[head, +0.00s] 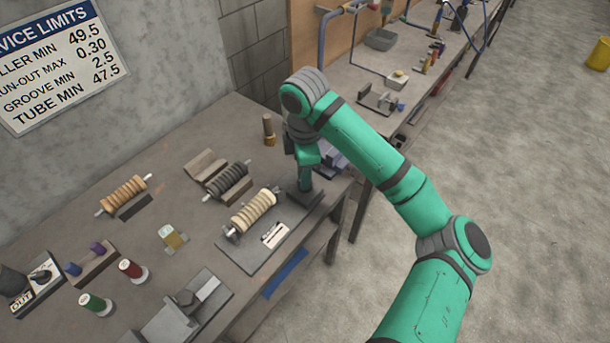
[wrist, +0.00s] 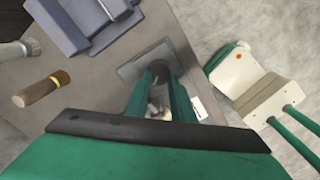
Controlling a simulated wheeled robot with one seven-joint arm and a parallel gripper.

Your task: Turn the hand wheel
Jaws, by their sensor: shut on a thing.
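My gripper (head: 305,187) points down at the right end of a grey bench fixture (head: 262,255), which carries a pale ribbed roller (head: 251,211). In the wrist view my gripper (wrist: 162,79) has its two green fingers closed around a small dark part on a grey plate (wrist: 135,68). This part seems to be the hand wheel; most of it is hidden by the fingers, and its turn angle cannot be made out. In the head view my wrist and fingers cover it.
Dark (head: 228,181) and orange-brown (head: 123,194) ribbed rollers lie to the left. Thread spools (head: 132,270) stand at the front left. The bench edge is just right of my gripper.

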